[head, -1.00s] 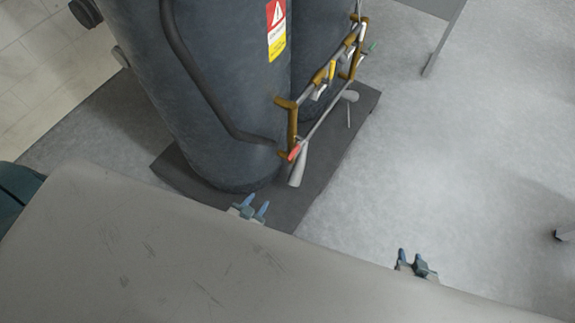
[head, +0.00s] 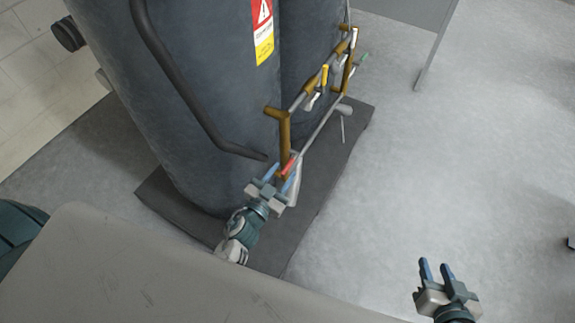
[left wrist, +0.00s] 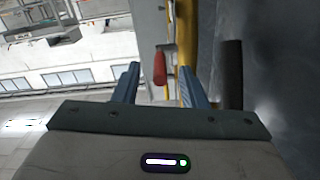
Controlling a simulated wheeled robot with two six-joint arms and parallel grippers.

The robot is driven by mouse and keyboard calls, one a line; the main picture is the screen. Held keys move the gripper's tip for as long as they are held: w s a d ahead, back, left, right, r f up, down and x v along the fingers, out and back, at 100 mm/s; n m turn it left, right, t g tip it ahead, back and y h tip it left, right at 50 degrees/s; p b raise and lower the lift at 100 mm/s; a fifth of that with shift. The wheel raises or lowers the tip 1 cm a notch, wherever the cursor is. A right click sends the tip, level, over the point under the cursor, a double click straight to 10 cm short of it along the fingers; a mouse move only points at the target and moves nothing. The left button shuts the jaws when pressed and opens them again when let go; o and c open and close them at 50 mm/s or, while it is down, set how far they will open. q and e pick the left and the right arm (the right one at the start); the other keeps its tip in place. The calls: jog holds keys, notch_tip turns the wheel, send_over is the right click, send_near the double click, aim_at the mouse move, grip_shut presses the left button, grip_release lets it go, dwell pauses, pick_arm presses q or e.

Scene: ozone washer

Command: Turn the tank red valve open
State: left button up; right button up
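The tank (head: 200,100) is a large dark grey cylinder with pipes on its right side. The red valve handle (head: 289,166) sits low on the near brass pipe (head: 284,135). My left gripper (head: 278,176) is open right at the red handle in the head view. In the left wrist view the red handle (left wrist: 160,66) lies between the two spread blue fingers (left wrist: 160,85), a little beyond their tips; contact cannot be told. My right gripper (head: 437,272) is open and empty over the floor at the lower right.
A yellow handle (head: 324,76) and a green handle (head: 363,57) sit further along the pipes. A black hose (head: 190,90) runs down the tank. A dark mat (head: 330,170) lies under it. A grey panel (head: 405,25) stands behind.

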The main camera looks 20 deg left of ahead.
aim_at(296, 155)
pick_arm(q)
jog(key=shift+w+d, duration=0.2)
jog(key=shift+w, duration=0.7)
jog(key=shift+w+d, duration=0.15)
jog(key=shift+w, duration=0.7)
grip_shut()
